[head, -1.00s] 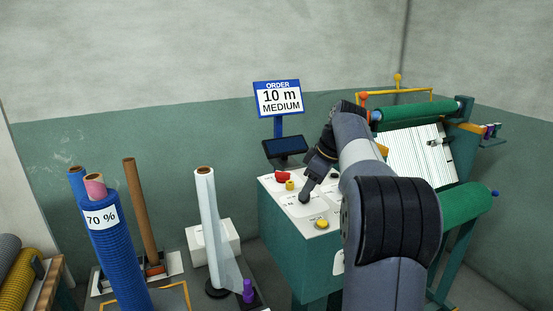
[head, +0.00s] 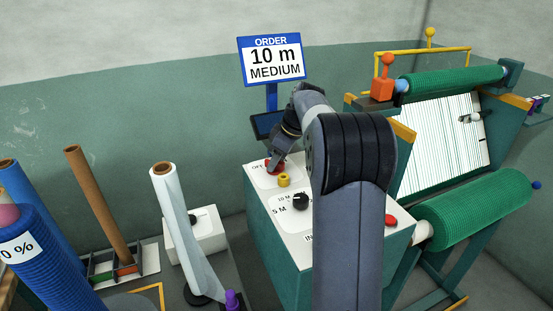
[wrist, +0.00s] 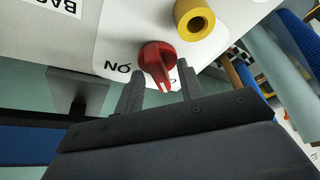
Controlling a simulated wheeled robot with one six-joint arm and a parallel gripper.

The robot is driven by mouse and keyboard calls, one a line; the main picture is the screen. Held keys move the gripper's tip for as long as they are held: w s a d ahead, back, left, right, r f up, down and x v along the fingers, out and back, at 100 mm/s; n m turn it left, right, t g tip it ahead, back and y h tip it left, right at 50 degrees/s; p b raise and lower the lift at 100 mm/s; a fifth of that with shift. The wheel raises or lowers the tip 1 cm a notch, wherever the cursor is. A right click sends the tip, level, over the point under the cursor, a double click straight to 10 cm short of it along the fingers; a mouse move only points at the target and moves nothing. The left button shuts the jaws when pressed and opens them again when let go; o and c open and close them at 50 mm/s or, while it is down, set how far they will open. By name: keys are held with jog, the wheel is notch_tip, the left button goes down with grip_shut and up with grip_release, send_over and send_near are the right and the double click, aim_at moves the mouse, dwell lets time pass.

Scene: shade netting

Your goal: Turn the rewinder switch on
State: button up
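The red rewinder switch (head: 268,164) is a rotary knob on the sloping white top of the green control box (head: 275,236). In the wrist view the red knob (wrist: 157,58) has a pale mark on its narrow end, which points down toward my gripper. An "ON" label (wrist: 118,68) sits left of the knob there; an "OFF" label (head: 257,167) shows in the head view. My gripper (wrist: 160,74) is open, one finger on each side of the knob's narrow end, with gaps showing. In the head view my gripper (head: 275,170) partly hides the switch.
A yellow ring-shaped button (head: 284,180) sits close beside the switch. A black dial (head: 300,201) and a red button (head: 391,220) are on the same panel. A dark screen (head: 265,124) and the order sign (head: 271,61) stand behind. Tall rolls stand at left.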

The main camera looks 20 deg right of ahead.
jog(key=shift+c, duration=0.4)
grip_shut()
jog(key=shift+m, duration=0.3)
jog(key=m+t+h, duration=0.1)
jog(key=m, duration=0.2)
jog(key=shift+s+a+m, duration=0.1)
jog(key=shift+m, duration=0.2)
jog(key=m+h+p, duration=0.1)
jog(key=m+h, duration=0.1)
jog(key=m, duration=0.2)
jog(key=shift+a, duration=0.15)
jog(key=m+h, duration=0.1)
jog(key=m, duration=0.1)
jog(key=m+p, duration=0.1)
jog(key=m, duration=0.1)
jog(key=shift+a+m+h, duration=0.1)
jog(key=shift+m+h, duration=0.3)
jog(key=m, duration=0.2)
jog(key=m+g+h, duration=0.1)
jog(key=m, duration=0.1)
jog(key=shift+a+m+h+p, duration=0.1)
jog(key=shift+m+h+p, duration=0.2)
jog(key=shift+m, duration=0.1)
